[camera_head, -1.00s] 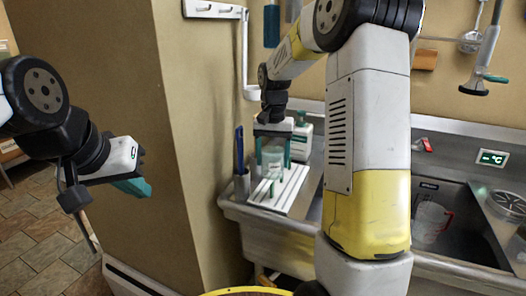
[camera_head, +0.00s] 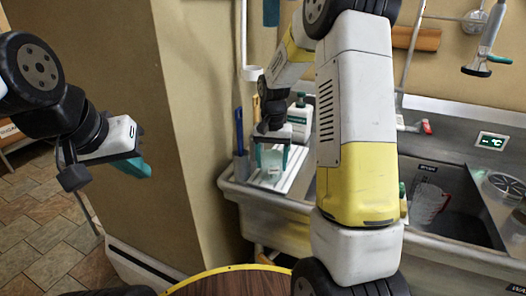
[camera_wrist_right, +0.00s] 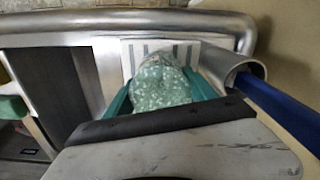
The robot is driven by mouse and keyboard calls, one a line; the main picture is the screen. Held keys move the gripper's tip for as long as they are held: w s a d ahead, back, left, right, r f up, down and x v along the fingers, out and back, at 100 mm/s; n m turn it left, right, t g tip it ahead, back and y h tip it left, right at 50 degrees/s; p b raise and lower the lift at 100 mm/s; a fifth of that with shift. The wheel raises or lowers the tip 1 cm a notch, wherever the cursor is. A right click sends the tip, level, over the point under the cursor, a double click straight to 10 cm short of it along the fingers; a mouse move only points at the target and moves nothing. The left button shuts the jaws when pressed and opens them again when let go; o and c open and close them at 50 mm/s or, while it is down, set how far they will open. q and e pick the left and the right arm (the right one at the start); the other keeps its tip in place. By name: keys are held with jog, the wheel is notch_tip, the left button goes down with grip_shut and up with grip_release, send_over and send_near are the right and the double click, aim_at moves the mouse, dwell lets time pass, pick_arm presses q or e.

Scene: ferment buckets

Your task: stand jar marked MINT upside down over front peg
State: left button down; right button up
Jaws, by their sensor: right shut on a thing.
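My right gripper (camera_head: 271,158) is shut on a jar (camera_head: 271,160) of pale, clear-looking material, low over the white slatted drying rack (camera_head: 294,171). In the right wrist view the jar (camera_wrist_right: 161,84) looks speckled green and white, between the teal fingers. No MINT marking can be read on it. No peg can be made out; the jar and gripper cover part of the rack. I cannot tell whether the jar touches the rack. My left gripper (camera_head: 140,163) hangs far to the left, away from the rack; its finger gap is not clear.
A cup with a blue-handled tool (camera_head: 240,150) stands at the rack's left. A white bottle with a green label (camera_head: 299,117) stands behind it. My right arm hides the counter to the right. A sink holding a clear jug (camera_head: 428,203) lies further right. A wall pillar stands left.

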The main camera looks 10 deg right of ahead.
aim_at(272, 154)
jog(key=shift+f, duration=0.5)
dwell(0.7)
jog(key=o, duration=1.8)
jog(key=shift+o, duration=0.2)
jog(key=shift+r, duration=0.15)
jog(key=shift+r, duration=0.85)
jog(key=shift+r, duration=0.2)
jog(key=shift+r, duration=0.8)
jog(key=shift+r, duration=0.15)
jog(key=shift+r, duration=0.85)
